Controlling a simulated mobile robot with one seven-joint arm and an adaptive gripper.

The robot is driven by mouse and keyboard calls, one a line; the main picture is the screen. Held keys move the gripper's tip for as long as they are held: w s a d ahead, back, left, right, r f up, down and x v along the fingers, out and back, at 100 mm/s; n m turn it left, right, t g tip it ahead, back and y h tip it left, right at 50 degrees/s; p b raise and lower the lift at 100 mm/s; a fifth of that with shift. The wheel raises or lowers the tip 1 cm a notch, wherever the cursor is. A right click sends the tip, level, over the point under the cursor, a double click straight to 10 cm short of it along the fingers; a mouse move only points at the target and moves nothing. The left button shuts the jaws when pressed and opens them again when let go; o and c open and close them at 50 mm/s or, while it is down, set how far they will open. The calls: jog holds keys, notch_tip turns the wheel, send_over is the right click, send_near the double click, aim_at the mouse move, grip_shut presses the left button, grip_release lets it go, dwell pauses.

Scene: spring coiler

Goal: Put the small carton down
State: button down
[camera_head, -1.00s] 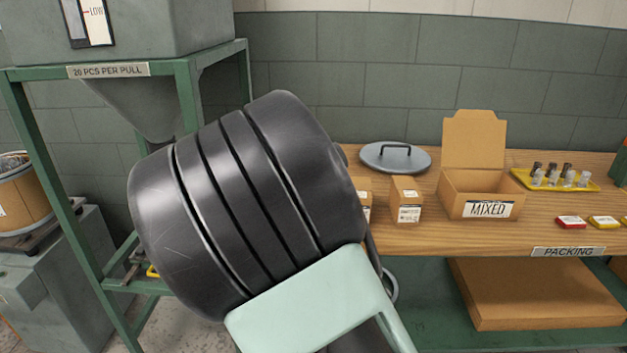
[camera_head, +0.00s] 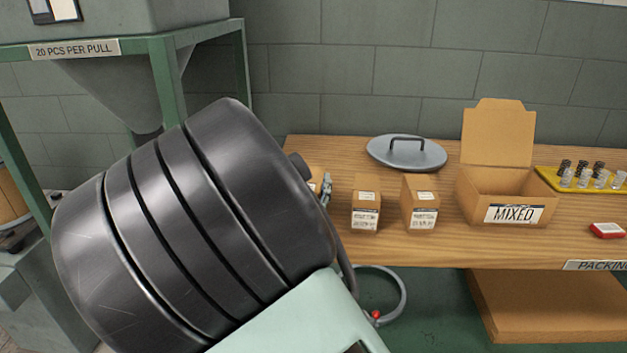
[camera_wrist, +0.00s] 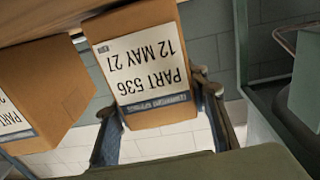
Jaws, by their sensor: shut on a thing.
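The small carton, brown with a white label reading PART 536, 12 MAY 27, fills the upper middle of the wrist view (camera_wrist: 150,65), which shows it upside down. My gripper (camera_wrist: 158,118) is shut on it, a dark finger on each side. In the head view my dark arm hides most of this carton; a sliver (camera_head: 315,178) shows beside a finger of my gripper (camera_head: 326,190). It is over the wooden bench (camera_head: 410,248), left of two like cartons. Its base is out of sight, so I cannot tell whether it touches the bench.
A carton (camera_head: 366,207) stands close on the right, another (camera_head: 420,205) beyond it. Behind are a round grey lid (camera_head: 407,155) and the open MIXED box (camera_head: 508,200). A green frame (camera_head: 168,80) stands left. A yellow tray (camera_head: 550,180) is far right.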

jog(key=shift+s, duration=0.1)
jog(key=shift+f, duration=0.1)
jog(key=c, duration=1.1)
grip_release()
jog(key=shift+c, duration=0.2)
jog(key=shift+f, duration=0.15)
